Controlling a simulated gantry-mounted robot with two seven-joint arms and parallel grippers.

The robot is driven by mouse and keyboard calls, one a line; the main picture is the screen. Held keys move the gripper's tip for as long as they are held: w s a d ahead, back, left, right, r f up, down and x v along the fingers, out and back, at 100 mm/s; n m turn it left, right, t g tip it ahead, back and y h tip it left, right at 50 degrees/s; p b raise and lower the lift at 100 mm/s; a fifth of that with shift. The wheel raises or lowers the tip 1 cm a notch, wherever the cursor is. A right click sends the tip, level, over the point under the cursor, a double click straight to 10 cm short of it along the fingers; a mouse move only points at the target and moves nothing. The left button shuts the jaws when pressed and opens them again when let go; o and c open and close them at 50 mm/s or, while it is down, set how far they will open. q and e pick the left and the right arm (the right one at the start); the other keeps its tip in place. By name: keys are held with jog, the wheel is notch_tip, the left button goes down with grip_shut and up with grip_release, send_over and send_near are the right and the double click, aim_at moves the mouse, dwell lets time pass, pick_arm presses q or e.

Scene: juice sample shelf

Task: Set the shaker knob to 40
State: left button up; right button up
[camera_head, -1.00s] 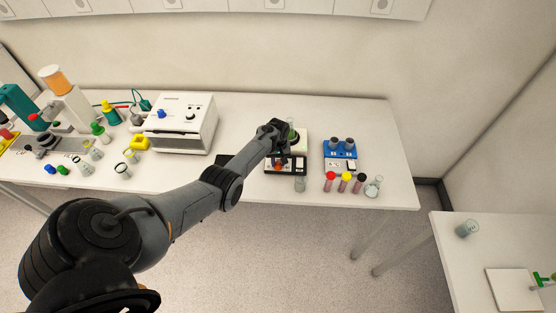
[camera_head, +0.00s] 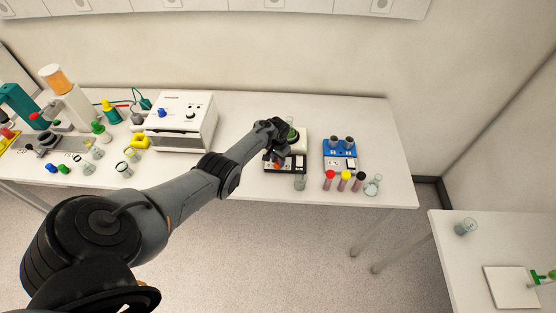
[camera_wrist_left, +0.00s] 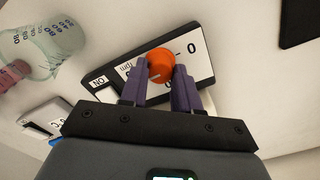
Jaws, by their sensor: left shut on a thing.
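The shaker (camera_head: 298,144) stands on the bench, a white device with a dark front panel. Its orange-red knob (camera_wrist_left: 161,65) sits on the panel near a printed 0 and "rpm" in the left wrist view. My left gripper (camera_wrist_left: 159,78) has its two purple fingers on either side of the knob, shut on it. In the head view the left gripper (camera_head: 280,155) reaches down at the shaker's front, hiding part of the panel. The pointer setting on the knob is too small to read. My right gripper is not in view.
A glass beaker (camera_head: 300,183) stands just in front of the shaker and also shows in the left wrist view (camera_wrist_left: 52,40). A blue device (camera_head: 340,150) and several capped tubes (camera_head: 344,183) are to the right. A white box (camera_head: 181,122) stands left.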

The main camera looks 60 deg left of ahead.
pick_arm(q)
jog(key=shift+m, duration=0.3)
jog(key=o, duration=1.1)
jog(key=shift+c, duration=0.2)
notch_tip(320, 180, up, 11)
jog(key=p, duration=0.4)
jog(key=shift+f, duration=0.1)
jog(key=shift+s, duration=0.1)
